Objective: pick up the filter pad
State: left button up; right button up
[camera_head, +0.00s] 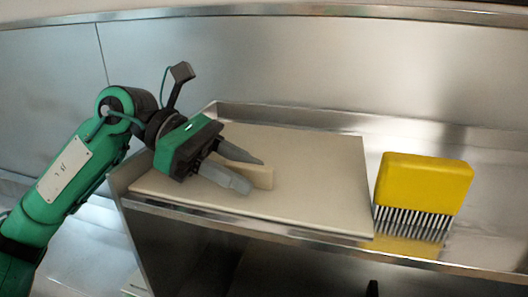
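A small beige block (262,177), which I take to be the filter pad, sits on the pale board toward its left side. My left gripper (256,176) reaches it from the left, with its two dark grey fingers spread apart. One finger lies along the block's far side and the other along its near side, hiding its left part. I cannot tell whether either finger touches it. My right gripper is not in view.
The pale flat board (325,190) lies on a steel counter with a raised rim (290,112). A yellow brush (424,182) stands on its bristles at the board's right. A steel wall (300,60) rises behind. The board's right half is clear.

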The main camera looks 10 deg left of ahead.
pick_arm(q)
grip_shut()
